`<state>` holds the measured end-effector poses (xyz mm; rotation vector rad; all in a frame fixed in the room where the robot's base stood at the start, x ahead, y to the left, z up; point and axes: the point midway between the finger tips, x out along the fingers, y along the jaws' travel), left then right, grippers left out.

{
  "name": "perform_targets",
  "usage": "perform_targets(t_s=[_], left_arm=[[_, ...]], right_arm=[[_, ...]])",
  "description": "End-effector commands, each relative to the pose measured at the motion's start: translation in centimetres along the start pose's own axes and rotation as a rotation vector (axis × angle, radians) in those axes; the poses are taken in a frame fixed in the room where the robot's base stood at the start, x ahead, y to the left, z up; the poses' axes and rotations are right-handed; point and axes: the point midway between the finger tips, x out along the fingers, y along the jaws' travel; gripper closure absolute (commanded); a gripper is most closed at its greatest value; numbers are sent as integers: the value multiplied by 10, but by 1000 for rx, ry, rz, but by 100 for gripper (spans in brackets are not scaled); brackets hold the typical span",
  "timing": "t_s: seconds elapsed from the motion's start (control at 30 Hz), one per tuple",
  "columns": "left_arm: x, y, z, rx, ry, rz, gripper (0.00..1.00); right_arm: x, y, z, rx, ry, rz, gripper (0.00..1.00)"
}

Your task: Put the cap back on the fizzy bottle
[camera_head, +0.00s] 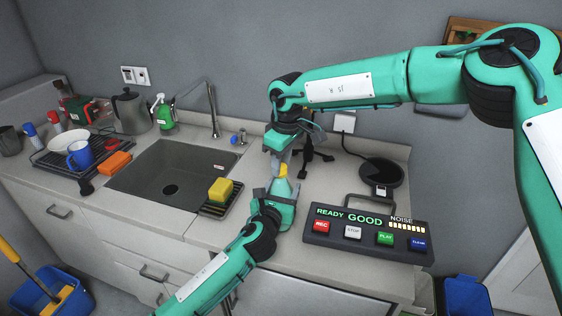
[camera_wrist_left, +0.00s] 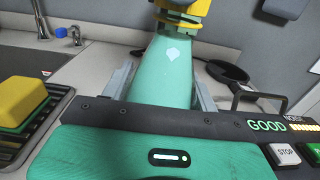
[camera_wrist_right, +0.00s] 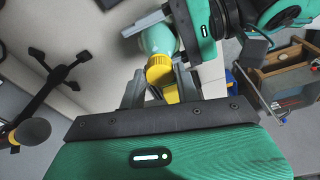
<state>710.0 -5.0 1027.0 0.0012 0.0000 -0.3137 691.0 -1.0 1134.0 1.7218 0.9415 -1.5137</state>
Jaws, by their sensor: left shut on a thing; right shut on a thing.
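The fizzy bottle (camera_head: 284,188) is green and stands about upright on the counter, right of the sink. My left gripper (camera_head: 272,201) is shut around its body; the left wrist view shows the bottle (camera_wrist_left: 164,75) between the fingers. Yellow shows at the bottle's top (camera_head: 283,169). My right gripper (camera_head: 281,157) is directly above and shut on a yellow cap. In the right wrist view a ribbed yellow part (camera_wrist_right: 159,71) meets the green bottle (camera_wrist_right: 158,40), and more yellow lies between the fingers. I cannot tell whether the cap is seated.
A button panel (camera_head: 368,232) reading "READY GOOD" with a noise bar stands right of the bottle. A yellow sponge (camera_head: 220,189) on a black rack (camera_head: 217,206) is left.

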Motion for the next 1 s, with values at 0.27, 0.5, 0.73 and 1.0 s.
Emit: perform_targets(t_s=[0.27,0.5,0.73,1.0], left_arm=[[0,-1,-1,-2,1,-2,100],[0,-1,0,-2,1,-2,100],[0,-1,0,-2,1,-1,100],[0,-1,-1,-2,1,-1,100]], right_arm=[[0,-2,-1,-3,1,-3,46],[0,0,0,-2,1,-1,46],[-19,1,-3,-1,3,0,46],[-45,1,-6,-1,2,-1,46]])
